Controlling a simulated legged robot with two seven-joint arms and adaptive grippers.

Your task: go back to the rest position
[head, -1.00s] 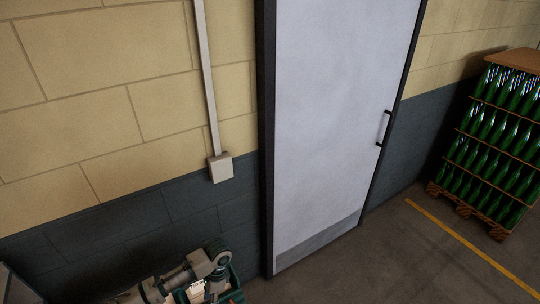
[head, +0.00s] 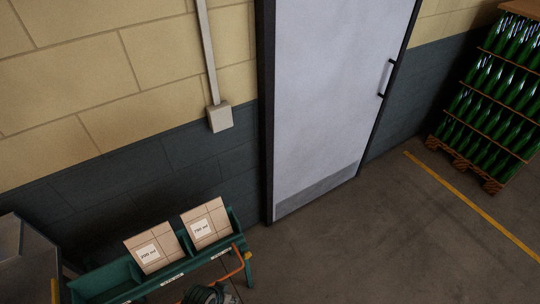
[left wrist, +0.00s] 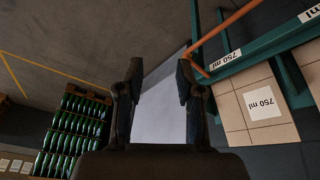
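My left gripper (left wrist: 158,68) shows in the left wrist view with its two dark fingers apart. Nothing is between them but the background, where the pale door (left wrist: 162,110) shows. In the head view only a dark, rounded part of my arm (head: 205,295) shows at the bottom edge, and the left fingers cannot be made out. My right gripper is in neither view.
A green rack (head: 98,282) with labelled cartons (head: 207,226) and an orange rail (head: 236,267) stands at lower left. A grey metal box (head: 22,262) is left of it. A bottle pallet (head: 495,95) stands right. Floor (head: 370,240) before the door (head: 325,90) is clear.

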